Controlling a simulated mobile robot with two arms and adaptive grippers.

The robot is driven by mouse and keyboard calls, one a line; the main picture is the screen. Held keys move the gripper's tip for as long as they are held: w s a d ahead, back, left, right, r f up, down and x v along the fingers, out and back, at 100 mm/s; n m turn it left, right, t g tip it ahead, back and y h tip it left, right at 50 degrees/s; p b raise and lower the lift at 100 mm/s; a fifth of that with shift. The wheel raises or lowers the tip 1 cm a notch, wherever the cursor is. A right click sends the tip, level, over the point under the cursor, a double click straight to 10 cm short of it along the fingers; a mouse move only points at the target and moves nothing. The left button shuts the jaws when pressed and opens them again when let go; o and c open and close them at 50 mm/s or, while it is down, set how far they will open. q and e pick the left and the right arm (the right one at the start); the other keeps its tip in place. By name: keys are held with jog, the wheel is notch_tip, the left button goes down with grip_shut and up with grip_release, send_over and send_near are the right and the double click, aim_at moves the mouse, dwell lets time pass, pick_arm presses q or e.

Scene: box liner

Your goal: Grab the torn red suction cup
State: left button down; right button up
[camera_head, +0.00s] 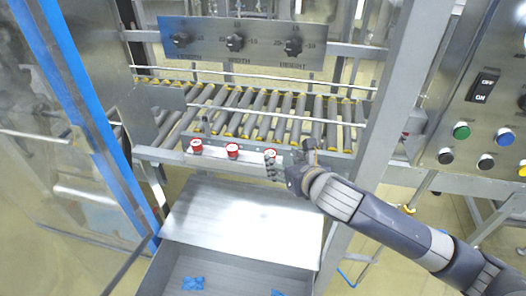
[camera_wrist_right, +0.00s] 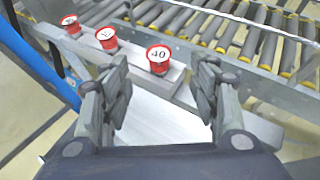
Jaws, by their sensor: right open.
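Three red cups with white tops stand in a row on the metal ledge in front of the rollers: a left cup (camera_head: 196,146), a middle cup (camera_head: 232,150) and a right cup (camera_head: 270,153). In the right wrist view, the nearest cup (camera_wrist_right: 159,60) is marked "40"; the middle cup (camera_wrist_right: 107,40) and far cup (camera_wrist_right: 69,25) stand beyond it to the left. I cannot make out a tear on any of them. My right gripper (camera_head: 289,162) is open and empty beside the right cup. Its fingers (camera_wrist_right: 160,85) frame the space just before the "40" cup. My left gripper is not in view.
A roller conveyor (camera_head: 260,112) with rails lies behind the ledge. A panel with three knobs (camera_head: 235,42) is above it. An open metal drawer (camera_head: 245,215) below holds blue pieces (camera_head: 193,283). A control panel (camera_head: 485,110) is at right, a blue-edged clear door at left.

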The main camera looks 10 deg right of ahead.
aim_at(271, 154)
jog(key=x, duration=0.4)
jog(key=shift+w+a+f, duration=0.1)
jog(key=shift+w, duration=0.15)
jog(key=shift+w+f, duration=0.1)
jog(key=shift+w, duration=0.05)
jog(key=shift+w+a+f, duration=0.15)
jog(key=shift+w+f, duration=0.2)
jog(key=shift+w, duration=0.15)
jog(key=x, duration=0.3)
jog(key=shift+f, duration=0.1)
jog(key=shift+w+a+f, duration=0.1)
jog(key=shift+w, duration=0.2)
jog(key=c, duration=1.1)
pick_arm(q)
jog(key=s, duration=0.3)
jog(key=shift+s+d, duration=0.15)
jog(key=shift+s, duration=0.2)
pick_arm(e)
jog(key=shift+c, duration=0.4)
